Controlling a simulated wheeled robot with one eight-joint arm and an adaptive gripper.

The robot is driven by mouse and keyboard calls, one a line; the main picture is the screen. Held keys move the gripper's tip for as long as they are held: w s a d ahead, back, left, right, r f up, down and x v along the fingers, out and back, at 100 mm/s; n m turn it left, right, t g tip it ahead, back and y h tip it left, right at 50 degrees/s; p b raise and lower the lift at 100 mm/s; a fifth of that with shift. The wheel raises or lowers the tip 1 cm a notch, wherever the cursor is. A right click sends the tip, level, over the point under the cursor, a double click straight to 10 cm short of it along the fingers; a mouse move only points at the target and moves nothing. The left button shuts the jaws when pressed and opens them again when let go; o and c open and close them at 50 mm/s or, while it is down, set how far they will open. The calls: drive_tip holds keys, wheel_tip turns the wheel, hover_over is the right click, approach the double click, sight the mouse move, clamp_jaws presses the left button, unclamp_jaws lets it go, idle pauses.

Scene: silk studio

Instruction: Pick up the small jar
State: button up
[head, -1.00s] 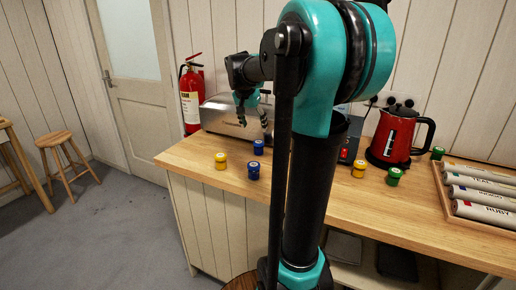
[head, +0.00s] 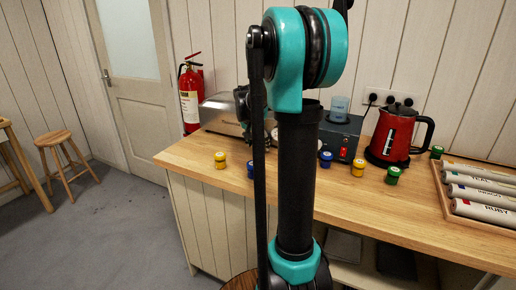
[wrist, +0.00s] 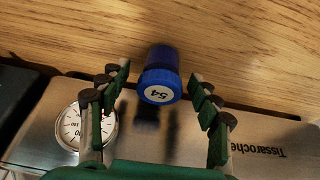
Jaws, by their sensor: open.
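In the wrist view a small blue jar (wrist: 160,88) with a lid labelled "54" stands on the wood near the steel appliance's edge. My gripper (wrist: 160,75) is open, with one finger on each side of the jar, and neither visibly touches it. In the head view my gripper is mostly hidden behind my arm. Several small jars show along the counter there: a yellow one (head: 220,160), a partly hidden blue one (head: 250,170), another blue one (head: 325,159), a second yellow one (head: 358,169) and green ones (head: 393,175). I cannot tell which small jar is meant.
The steel appliance (head: 218,112) stands at the counter's back left; its dial (wrist: 70,127) shows in the wrist view. A dark box with a glass (head: 340,105), a red kettle (head: 392,135) and a tray of rolls (head: 440,195) stand rightward. The counter's front strip (head: 350,195) is clear.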

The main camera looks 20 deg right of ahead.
sight(258, 141)
drive_tip(key=c, duration=1.3)
wheel_tip(258, 141, up, 20)
drive_tip(key=shift+r, duration=0.1)
